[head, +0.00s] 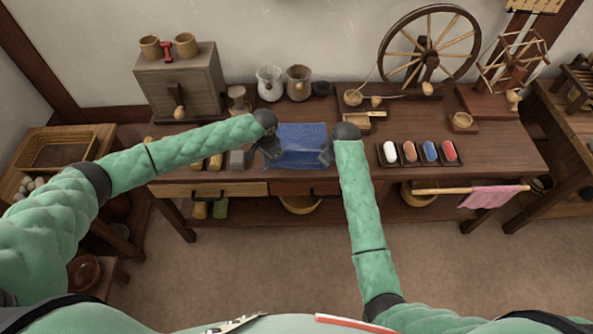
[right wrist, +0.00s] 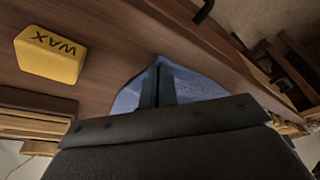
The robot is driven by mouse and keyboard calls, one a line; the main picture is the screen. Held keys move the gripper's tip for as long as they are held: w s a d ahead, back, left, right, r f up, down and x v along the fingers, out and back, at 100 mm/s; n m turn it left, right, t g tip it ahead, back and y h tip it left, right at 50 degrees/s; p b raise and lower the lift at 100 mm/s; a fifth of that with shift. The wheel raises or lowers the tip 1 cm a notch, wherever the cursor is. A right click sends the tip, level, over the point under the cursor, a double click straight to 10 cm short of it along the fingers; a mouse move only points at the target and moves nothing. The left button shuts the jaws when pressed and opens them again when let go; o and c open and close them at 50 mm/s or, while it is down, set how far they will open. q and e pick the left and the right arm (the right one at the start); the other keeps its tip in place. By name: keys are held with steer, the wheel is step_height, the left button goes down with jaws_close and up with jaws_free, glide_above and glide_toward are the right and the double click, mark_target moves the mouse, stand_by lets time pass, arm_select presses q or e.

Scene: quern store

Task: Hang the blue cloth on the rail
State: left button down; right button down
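The blue cloth (head: 297,143) lies spread at the middle of the table. My left gripper (head: 271,158) is at the cloth's left edge; its fingers are too small and dark to tell open from shut. My right gripper (head: 326,157) is at the cloth's right edge. In the right wrist view its fingers (right wrist: 158,84) are close together, and the cloth (right wrist: 195,86) rises to a peak between them, so it is shut on the cloth. The wooden rail (head: 440,190) runs along the table's front at the right, with a pink cloth (head: 490,196) hanging on its right part.
A tray of coloured pieces (head: 419,153) stands right of my right arm. A spinning wheel (head: 429,45), jars (head: 270,84) and a wooden mill box (head: 180,83) stand at the back. The rail's left part is bare.

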steer(key=shift+r, duration=0.1)
